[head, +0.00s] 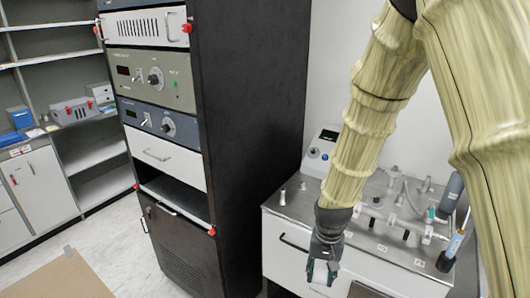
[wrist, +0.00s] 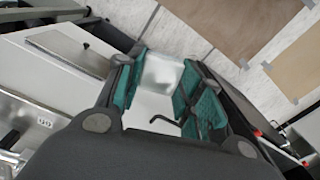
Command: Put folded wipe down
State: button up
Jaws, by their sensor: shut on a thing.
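My gripper (head: 322,272) hangs at the front edge of the steel-topped cart, pointing down. In the wrist view its two teal-padded fingers (wrist: 160,80) are shut on a small pale, squarish piece, which looks like the folded wipe (wrist: 162,72). In the head view the wipe shows only as a pale patch between the fingers (head: 320,271). It is held in front of the cart's white drawer face (head: 285,238). I cannot tell from these views whether the wipe touches anything besides the fingers.
The cart's steel top (head: 385,240) carries valves, fittings and a dark bottle (head: 451,192). A tall black rack (head: 250,130) with instruments stands left of it. Shelves (head: 95,155) are at the far left. Brown sheets (head: 60,280) are taped to the floor.

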jog(key=w+d+f+n, duration=0.2)
jog(key=w+f+n, duration=0.1)
jog(key=w, duration=0.4)
jog(key=s+f, duration=0.5)
jog(key=f, duration=0.3)
jog(key=shift+s+d, duration=0.2)
jog(key=shift+s, duration=0.2)
jog(key=shift+f, duration=0.1)
